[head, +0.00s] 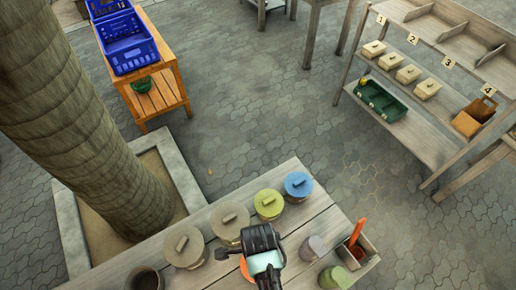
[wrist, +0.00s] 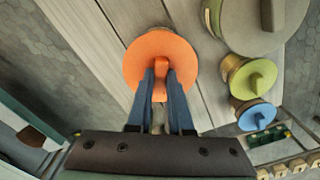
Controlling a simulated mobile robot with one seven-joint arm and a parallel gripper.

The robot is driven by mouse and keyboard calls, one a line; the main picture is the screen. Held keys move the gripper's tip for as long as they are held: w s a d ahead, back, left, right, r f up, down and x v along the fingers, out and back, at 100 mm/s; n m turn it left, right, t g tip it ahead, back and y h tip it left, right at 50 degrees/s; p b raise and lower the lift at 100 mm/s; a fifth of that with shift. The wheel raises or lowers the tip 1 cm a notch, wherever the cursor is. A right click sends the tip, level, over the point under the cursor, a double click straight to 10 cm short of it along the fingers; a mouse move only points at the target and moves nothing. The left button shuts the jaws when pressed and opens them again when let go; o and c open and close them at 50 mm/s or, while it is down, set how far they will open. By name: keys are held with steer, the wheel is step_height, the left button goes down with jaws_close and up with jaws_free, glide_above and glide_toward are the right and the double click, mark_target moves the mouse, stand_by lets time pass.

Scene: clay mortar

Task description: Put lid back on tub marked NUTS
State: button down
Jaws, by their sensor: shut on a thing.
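An orange disc lid with a raised knob (wrist: 137,72) fills the middle of the wrist view. My gripper (wrist: 161,76) is shut on its knob, with one finger on each side. In the head view my gripper (head: 262,262) is over the near table, and a sliver of the orange lid (head: 244,268) shows at its left. What lies under the lid is hidden. An open, dark-mouthed tub (head: 145,279) without a lid stands at the table's lower left. No NUTS marking can be read in either view.
Lidded tubs line the table (head: 318,197): two tan (head: 184,246) (head: 230,220), one yellow-green (head: 268,204), one blue (head: 298,185). Mauve (head: 314,246) and green (head: 335,278) lidded pots and a wooden box (head: 358,252) are right of my gripper. A tree trunk (head: 85,120) rises left.

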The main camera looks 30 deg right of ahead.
steer(key=shift+f+b, duration=2.4)
steer(key=shift+f, duration=0.6)
steer(key=shift+r+p, duration=0.1)
steer(key=shift+p, duration=0.3)
steer(key=shift+f+p, duration=0.2)
steer(key=shift+p, duration=0.1)
stand_by(0.5)
steer(key=shift+c, duration=1.3)
jaws_free()
